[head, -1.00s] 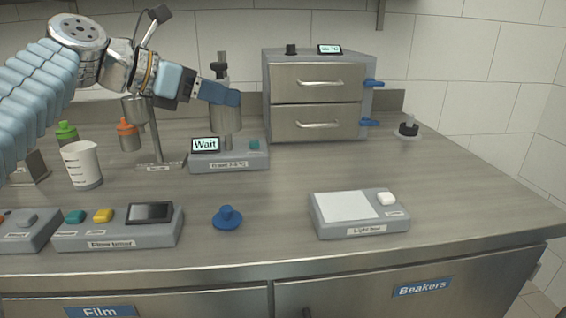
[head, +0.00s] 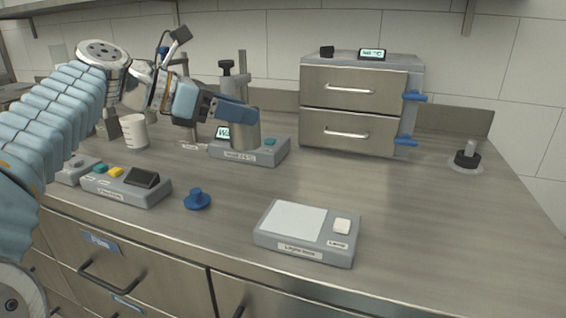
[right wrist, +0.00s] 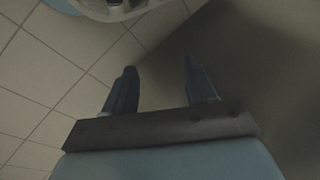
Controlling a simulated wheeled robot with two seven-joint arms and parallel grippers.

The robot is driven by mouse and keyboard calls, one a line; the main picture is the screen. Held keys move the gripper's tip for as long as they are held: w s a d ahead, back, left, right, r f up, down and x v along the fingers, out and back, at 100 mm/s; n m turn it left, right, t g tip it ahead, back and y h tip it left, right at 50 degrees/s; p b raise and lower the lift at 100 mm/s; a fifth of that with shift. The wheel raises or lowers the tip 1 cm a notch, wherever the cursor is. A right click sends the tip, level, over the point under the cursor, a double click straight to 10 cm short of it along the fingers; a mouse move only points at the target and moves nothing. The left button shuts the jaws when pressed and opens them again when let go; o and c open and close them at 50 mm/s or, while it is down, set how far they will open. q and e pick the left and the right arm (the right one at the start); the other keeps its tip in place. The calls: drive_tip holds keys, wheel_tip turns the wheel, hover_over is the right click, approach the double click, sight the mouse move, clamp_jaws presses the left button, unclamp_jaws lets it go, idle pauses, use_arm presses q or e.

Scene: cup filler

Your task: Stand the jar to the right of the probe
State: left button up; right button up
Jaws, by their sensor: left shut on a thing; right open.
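A grey metal jar (head: 243,130) is held upright in my left gripper (head: 236,115), whose blue fingers are shut on it. The jar is at the device with the lit display (head: 223,132) and hides part of that display. I cannot tell whether its base touches the device. A metal post (head: 241,68) with a black knob (head: 226,68) rises behind the jar. I cannot tell for sure which part is the probe. My right gripper (right wrist: 163,92) shows only in the right wrist view, open and empty, above the floor.
A two-drawer cabinet (head: 350,105) stands to the right of the jar. A black-and-metal piece on a disc (head: 467,160) is at the far right. A light box (head: 300,228), blue knob (head: 197,199) and white beaker (head: 133,132) also stand here. The right-hand bench is mostly clear.

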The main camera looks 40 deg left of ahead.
use_arm(q)
drive_tip(key=shift+w+a+f+b, duration=0.25)
drive_tip(key=shift+w+f, duration=1.65)
drive_tip(key=shift+f, duration=0.05)
drive_tip(key=shift+w+a+f+b, duration=0.25)
drive_tip(key=shift+w+f+b, duration=0.05)
drive_tip(key=shift+w+f, duration=1.65)
drive_tip(key=shift+w+a+f+b, duration=0.25)
drive_tip(key=shift+w+f, duration=1.55)
drive_tip(key=shift+f, duration=0.2)
drive_tip(key=shift+f, duration=0.15)
drive_tip(key=o, duration=1.1)
drive_tip(key=shift+o, duration=0.2)
drive_tip(key=shift+r, duration=0.2)
drive_tip(key=v, duration=1.2)
drive_tip(key=shift+p, duration=0.3)
